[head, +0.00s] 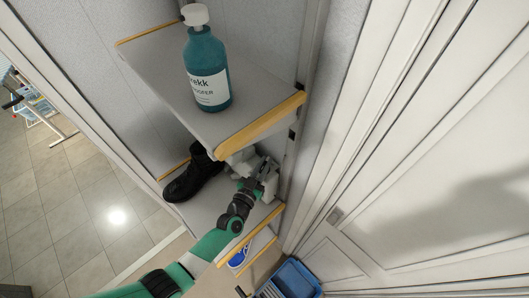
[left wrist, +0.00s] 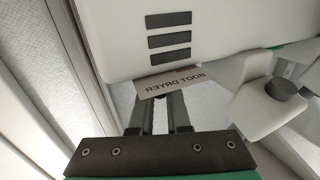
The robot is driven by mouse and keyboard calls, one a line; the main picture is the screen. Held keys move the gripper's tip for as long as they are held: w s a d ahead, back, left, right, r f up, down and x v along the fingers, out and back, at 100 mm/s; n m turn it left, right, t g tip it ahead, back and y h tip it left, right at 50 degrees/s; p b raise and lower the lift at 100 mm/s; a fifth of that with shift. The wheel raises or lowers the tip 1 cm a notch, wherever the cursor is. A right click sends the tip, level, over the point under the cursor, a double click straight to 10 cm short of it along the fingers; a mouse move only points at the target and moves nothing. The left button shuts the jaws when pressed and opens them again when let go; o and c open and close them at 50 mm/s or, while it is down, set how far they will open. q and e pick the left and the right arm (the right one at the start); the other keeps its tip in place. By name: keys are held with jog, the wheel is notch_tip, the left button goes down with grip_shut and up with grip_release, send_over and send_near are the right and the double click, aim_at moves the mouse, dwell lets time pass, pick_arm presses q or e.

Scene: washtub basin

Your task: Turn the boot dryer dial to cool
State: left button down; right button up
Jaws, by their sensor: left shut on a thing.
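The white boot dryer (head: 271,186) stands on the lower shelf, partly hidden by my left arm and the upper shelf. In the left wrist view its body (left wrist: 225,45) fills the top, with dark vent slots (left wrist: 169,41) and a BOOT DRYER label (left wrist: 174,80) that reads reversed. My left gripper (head: 262,170) is at the dryer. In the left wrist view its two fingers (left wrist: 158,103) run up behind the label, a narrow gap between them. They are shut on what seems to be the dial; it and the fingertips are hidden. The dial's setting cannot be read.
A black boot (head: 195,177) stands left of the dryer. The upper shelf (head: 165,70) carries a teal bottle (head: 205,65) and overhangs the dryer. A wall post closes the right side. A blue crate (head: 290,280) is below. In the left wrist view, a dark-capped white part (left wrist: 284,90) juts out at right.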

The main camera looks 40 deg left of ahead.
pick_arm(q)
jog(key=shift+w+d+r+n+g+y+p, duration=0.15)
jog(key=shift+r+n+g+y+p, duration=0.15)
jog(key=shift+r+y+p, duration=0.25)
jog(key=shift+f+n+g+y, duration=0.3)
jog(key=shift+n+g+y, duration=0.1)
jog(key=shift+n+y, duration=0.55)
jog(key=shift+f+n+g+y, duration=0.15)
jog(key=shift+n+g+y, duration=0.6)
jog(key=shift+y, duration=0.45)
jog(key=shift+g+y+b, duration=0.35)
jog(key=shift+y+b, duration=0.05)
pick_arm(e)
notch_tip(320, 180, up, 2)
jog(key=shift+r, duration=0.2)
pick_arm(q)
jog(key=shift+a+n, duration=0.2)
jog(key=shift+n, duration=0.2)
jog(key=c, duration=0.9)
grip_release()
jog(key=shift+s, duration=0.25)
